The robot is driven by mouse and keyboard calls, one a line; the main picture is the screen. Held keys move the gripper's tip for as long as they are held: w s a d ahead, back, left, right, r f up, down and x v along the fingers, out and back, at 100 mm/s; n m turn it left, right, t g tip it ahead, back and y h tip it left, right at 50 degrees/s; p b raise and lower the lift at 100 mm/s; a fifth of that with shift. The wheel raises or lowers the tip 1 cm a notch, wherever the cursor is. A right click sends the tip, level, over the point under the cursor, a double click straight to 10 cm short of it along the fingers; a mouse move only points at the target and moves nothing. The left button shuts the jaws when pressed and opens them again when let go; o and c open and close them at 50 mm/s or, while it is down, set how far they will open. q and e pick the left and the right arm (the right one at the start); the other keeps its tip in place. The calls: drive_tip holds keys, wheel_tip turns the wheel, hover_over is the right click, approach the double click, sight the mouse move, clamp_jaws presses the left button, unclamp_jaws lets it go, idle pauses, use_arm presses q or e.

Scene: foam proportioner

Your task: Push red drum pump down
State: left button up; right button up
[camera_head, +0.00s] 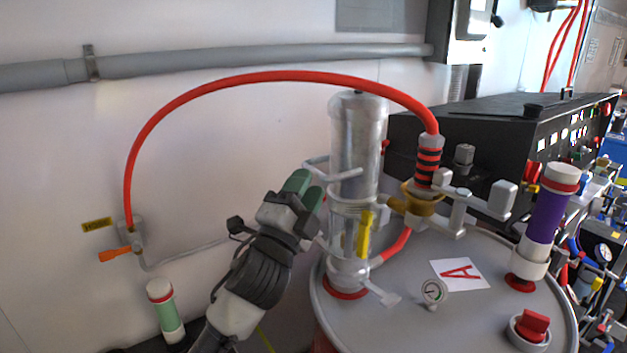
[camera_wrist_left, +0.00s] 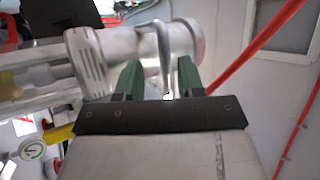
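The drum pump stands upright on the grey lid of the drum (camera_head: 400,310), on a red base ring (camera_head: 346,291). It has a clear lower tube and a silvery upper cylinder (camera_head: 358,140), with a grey handle (camera_head: 335,175) at its side. My left gripper (camera_head: 305,188) is just left of the pump at handle height. In the left wrist view its green fingers (camera_wrist_left: 158,80) are apart. A grey handle bar (camera_wrist_left: 164,50) runs between them, with gaps visible on both sides. The cylinder (camera_wrist_left: 125,45) lies just beyond the fingertips. My right gripper is not in view.
A red hose (camera_head: 265,76) arches from the wall fitting to a coupling (camera_head: 428,160) right of the pump. A gauge (camera_head: 434,292), a purple cylinder (camera_head: 545,215) and a red knob (camera_head: 534,326) are on the lid. A green cylinder (camera_head: 164,312) stands at lower left.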

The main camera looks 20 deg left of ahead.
use_arm(q)
drive_tip(key=b+v, duration=0.1)
drive_tip(key=v, duration=0.6)
drive_tip(key=shift+s+b, duration=0.2)
drive_tip(key=shift+b, duration=0.2)
drive_tip(key=shift+f, duration=0.15)
